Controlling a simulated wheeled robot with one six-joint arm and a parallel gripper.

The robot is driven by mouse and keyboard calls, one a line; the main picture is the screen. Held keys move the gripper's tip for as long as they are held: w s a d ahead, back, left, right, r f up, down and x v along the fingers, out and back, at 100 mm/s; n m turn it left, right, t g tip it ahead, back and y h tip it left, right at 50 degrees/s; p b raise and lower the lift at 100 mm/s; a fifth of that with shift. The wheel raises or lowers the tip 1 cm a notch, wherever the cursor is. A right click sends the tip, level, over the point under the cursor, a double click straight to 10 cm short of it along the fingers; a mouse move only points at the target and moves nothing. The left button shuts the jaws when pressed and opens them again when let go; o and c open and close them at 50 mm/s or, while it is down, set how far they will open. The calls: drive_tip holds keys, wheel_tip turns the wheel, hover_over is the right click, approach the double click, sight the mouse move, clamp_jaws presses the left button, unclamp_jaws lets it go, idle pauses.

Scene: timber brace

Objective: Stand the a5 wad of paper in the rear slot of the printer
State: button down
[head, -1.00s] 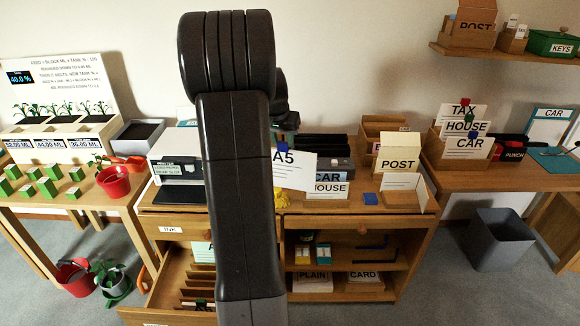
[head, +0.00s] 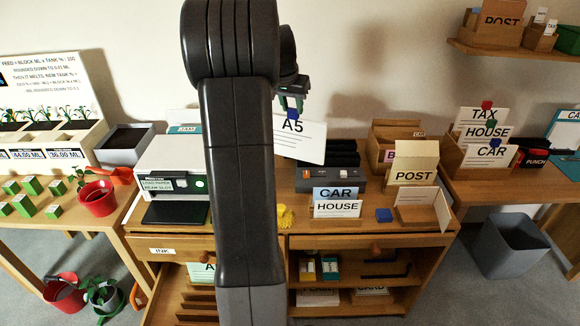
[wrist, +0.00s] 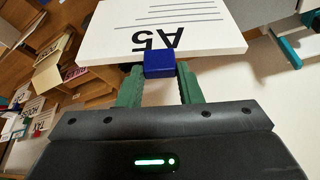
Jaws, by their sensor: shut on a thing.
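The A5 wad of paper (head: 309,142) is a white sheet-like block marked "A5" with a blue tab (head: 296,115) at its top edge. My gripper (head: 292,104) is shut on the blue tab and holds the wad in the air, slightly tilted, above the middle desk. In the wrist view the green fingers of my gripper (wrist: 159,70) pinch the blue tab (wrist: 159,64), and the wad (wrist: 205,38) extends away beyond it. The printer (head: 176,155) stands left of my arm, with a label about loading paper in the rear slot. The slot itself cannot be made out.
My arm hides the printer's right side and some desktop. Right of it are CAR and HOUSE cards (head: 337,209), a dark device (head: 325,183) and a POST box (head: 413,165). A drawer (head: 180,293) is open below. Plants and blocks fill the left table.

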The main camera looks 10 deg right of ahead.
sight(293, 157)
wheel_tip(293, 157, down, 18)
drive_tip(key=shift+s+r, duration=0.2)
drive_tip(key=shift+r, duration=0.05)
idle(0.3)
drive_tip(key=shift+f, duration=0.2)
drive_tip(key=c, duration=1)
unclamp_jaws()
drive_tip(key=shift+r, duration=0.1)
drive_tip(key=shift+r, duration=0.2)
drive_tip(key=v, duration=1.2)
drive_tip(key=shift+f, duration=0.1)
drive_tip(key=shift+c, duration=0.5)
